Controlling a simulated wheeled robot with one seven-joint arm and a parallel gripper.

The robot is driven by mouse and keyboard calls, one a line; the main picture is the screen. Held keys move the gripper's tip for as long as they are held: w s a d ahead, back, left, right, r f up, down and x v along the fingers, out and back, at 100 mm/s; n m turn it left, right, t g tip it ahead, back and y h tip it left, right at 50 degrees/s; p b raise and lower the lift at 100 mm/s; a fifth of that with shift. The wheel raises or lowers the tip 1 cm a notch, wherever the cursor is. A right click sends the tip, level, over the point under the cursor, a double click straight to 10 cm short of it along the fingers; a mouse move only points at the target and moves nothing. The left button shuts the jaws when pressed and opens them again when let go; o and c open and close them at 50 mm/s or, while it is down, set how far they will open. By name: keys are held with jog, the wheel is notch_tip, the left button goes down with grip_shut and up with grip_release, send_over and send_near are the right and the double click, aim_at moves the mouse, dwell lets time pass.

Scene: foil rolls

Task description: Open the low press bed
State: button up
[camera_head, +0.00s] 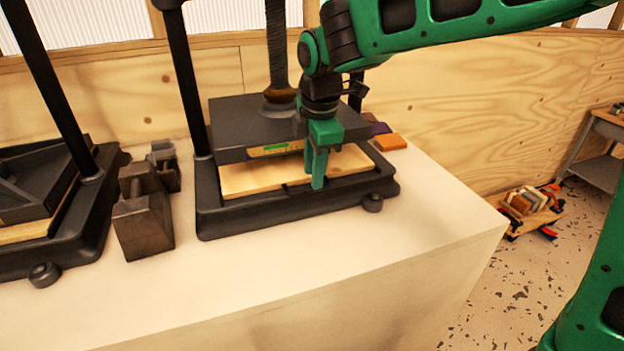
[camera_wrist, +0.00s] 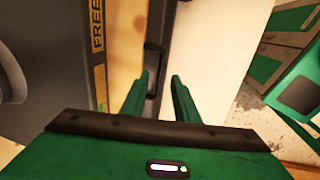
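A black screw press stands on the white bench, with a pale wooden bed (camera_head: 265,178) low in its dark base (camera_head: 250,219) under a thick grey plate (camera_head: 235,130). A dark handle (camera_wrist: 153,68) shows at the bed's front edge in the wrist view. My gripper (camera_head: 315,182) points down at the front of this bed. In the wrist view its two green fingers (camera_wrist: 161,80) are apart, with the handle at or just beyond their tips. I cannot tell whether they touch it. The bed is under the plate, and its rear is hidden.
A second press (camera_head: 45,200) stands at the left, with dark metal blocks (camera_head: 143,222) between the presses. An orange block (camera_head: 390,142) lies behind the press's right corner. The bench top in front is clear. A low cart with blocks (camera_head: 530,203) stands on the floor at right.

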jog(key=shift+w+f, duration=0.15)
jog(key=shift+f, duration=0.6)
jog(key=shift+w+f, duration=0.1)
jog(key=shift+f, duration=0.65)
grip_shut()
jog(key=shift+a, duration=0.1)
